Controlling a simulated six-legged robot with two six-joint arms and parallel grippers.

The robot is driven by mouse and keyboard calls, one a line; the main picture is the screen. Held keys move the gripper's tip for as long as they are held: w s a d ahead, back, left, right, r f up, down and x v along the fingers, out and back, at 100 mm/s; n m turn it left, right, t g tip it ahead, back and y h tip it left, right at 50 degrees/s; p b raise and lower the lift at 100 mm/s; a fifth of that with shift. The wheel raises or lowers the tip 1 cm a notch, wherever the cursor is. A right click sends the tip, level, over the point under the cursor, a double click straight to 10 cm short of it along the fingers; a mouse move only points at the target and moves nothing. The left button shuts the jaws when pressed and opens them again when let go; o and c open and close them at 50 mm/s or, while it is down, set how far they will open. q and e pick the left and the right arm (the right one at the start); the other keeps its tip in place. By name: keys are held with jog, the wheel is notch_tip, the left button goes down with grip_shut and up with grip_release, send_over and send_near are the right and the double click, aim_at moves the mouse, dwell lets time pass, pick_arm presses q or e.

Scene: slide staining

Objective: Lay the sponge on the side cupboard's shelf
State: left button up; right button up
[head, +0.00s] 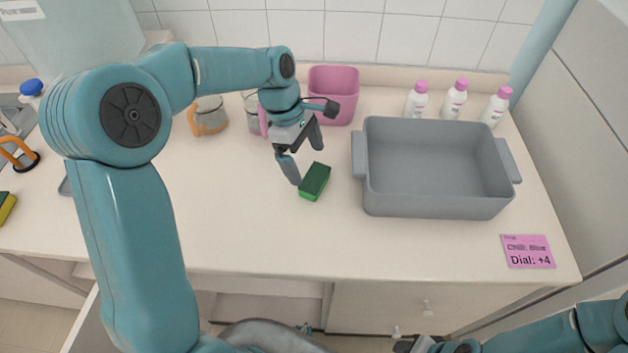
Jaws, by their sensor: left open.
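A green sponge (314,182) with a darker top lies on the counter, left of the grey tub. My left gripper (307,165) is open and empty, just above and behind this sponge, with its fingers spread. One finger is close to the sponge's left side; I cannot tell if it touches. A second sponge, yellow and green (6,207), is cut off at the left edge. Below the counter is an open compartment (262,308); I cannot tell if it is the side cupboard. Of my right arm, only part shows at bottom right, its gripper end mostly cut off.
A grey tub (437,206) stands on the right of the counter (240,235), with several pink-capped bottles (454,100) behind it. A pink bin (336,88) and glass beakers (209,112) stand at the back. A pink note (528,252) lies front right. The front middle is clear.

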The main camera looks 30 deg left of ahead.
aim_at(313, 176)
pick_arm(q)
jog(key=x, duration=0.5)
jog(key=shift+s+d+p, duration=0.15)
jog(key=shift+p, duration=0.2)
jog(key=shift+d+f, duration=0.15)
jog(key=shift+f, duration=0.2)
jog(key=c, duration=0.7)
jog(key=shift+r, duration=0.1)
jog(key=shift+c, duration=0.2)
notch_tip(313, 176, up, 20)
jog(key=shift+p, duration=0.35)
